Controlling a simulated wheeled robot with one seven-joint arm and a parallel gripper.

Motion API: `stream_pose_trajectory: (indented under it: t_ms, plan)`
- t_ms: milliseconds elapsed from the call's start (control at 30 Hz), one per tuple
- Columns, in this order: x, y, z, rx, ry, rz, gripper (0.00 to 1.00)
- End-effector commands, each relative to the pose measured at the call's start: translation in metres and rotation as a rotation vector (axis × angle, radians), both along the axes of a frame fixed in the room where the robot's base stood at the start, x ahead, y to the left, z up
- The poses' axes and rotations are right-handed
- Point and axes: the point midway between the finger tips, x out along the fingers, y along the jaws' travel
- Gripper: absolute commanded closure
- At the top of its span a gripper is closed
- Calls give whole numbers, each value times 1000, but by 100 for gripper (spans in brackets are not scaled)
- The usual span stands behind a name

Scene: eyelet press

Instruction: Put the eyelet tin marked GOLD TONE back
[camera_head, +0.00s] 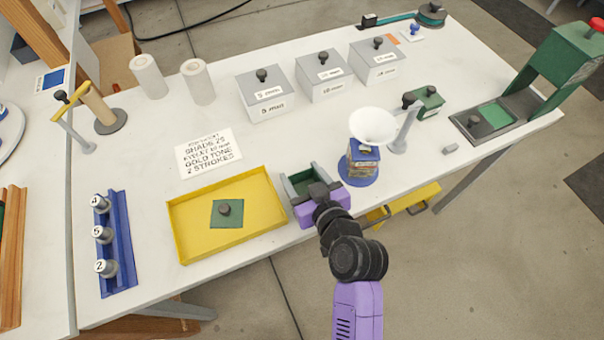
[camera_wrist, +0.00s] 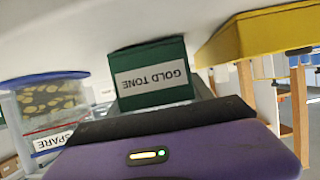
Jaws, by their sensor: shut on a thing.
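My gripper (camera_head: 302,184) is shut on a small green tin (camera_wrist: 152,75) at the front edge of the white table, between the yellow tray and the funnel stand. In the wrist view its white label reads GOLD TONE, upside down. In the head view the tin (camera_head: 301,180) looks open at the top, and I cannot see inside it clearly. I cannot tell whether it rests on the table. A flat green square (camera_head: 227,214) with a dark knob lies in the yellow tray. A second green tin (camera_head: 424,100), knobbed and labelled, stands at the right.
The yellow tray (camera_head: 176,221) is close left of my gripper. A jar marked SPARE (camera_wrist: 48,108) is close by in the wrist view. The white funnel (camera_head: 372,126) stands right. Several grey boxes (camera_head: 266,94) stand behind. A card (camera_head: 208,152) reads GOLD TONE, 2 STROKES.

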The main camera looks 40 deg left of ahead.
Motion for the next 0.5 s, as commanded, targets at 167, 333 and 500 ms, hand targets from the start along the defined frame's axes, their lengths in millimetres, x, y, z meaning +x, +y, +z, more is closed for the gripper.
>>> stream_pose_trajectory:
  t_ms: [167, 333, 500]
  plan:
    - [0, 0, -4, 2, -1, 0, 91]
    - [0, 0, -3, 0, 0, 0, 18]
    - [0, 0, -3, 0, 0, 0, 18]
